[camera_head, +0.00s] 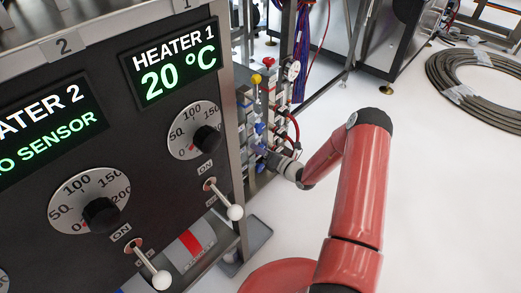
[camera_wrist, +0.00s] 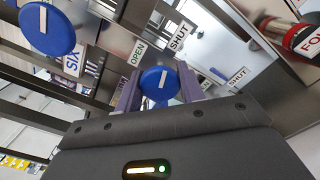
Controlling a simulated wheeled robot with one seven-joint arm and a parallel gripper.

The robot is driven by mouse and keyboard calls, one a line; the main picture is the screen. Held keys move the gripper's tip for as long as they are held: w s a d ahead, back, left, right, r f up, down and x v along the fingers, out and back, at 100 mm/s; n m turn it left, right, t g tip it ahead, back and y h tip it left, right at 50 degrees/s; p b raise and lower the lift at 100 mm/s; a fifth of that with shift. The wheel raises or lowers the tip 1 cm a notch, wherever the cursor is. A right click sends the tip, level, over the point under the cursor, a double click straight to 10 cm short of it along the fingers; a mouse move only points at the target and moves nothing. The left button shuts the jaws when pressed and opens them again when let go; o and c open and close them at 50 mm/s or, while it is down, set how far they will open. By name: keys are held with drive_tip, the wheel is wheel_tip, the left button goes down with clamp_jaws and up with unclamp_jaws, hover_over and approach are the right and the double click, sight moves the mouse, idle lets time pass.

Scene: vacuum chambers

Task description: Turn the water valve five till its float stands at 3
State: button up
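In the wrist view a round blue valve knob (camera_wrist: 158,83) with a white line, nearly upright in the picture, sits between the two fingers of my gripper (camera_wrist: 159,92). The fingers flank it closely; I cannot tell whether they touch it. In the head view my gripper (camera_head: 268,155) is at the valve panel (camera_head: 262,125), small and partly hidden. The float and its scale cannot be read.
A larger-looking blue knob (camera_wrist: 47,28) with a SIX label (camera_wrist: 72,62) is at upper left in the wrist view. A red-collared part (camera_wrist: 303,38) is at right. The heater panel (camera_head: 130,150) with toggle levers stands left of my arm. A hose coil (camera_head: 475,80) lies on the open floor.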

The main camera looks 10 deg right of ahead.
drive_tip(key=c, duration=0.4)
drive_tip(key=shift+o, duration=0.2)
drive_tip(key=shift+n, duration=1.8)
drive_tip(key=o, duration=1)
drive_tip(key=shift+d, duration=0.1)
drive_tip(key=v, duration=0.7)
drive_tip(key=shift+s+d+p, duration=0.2)
drive_tip(key=shift+s+p, duration=0.1)
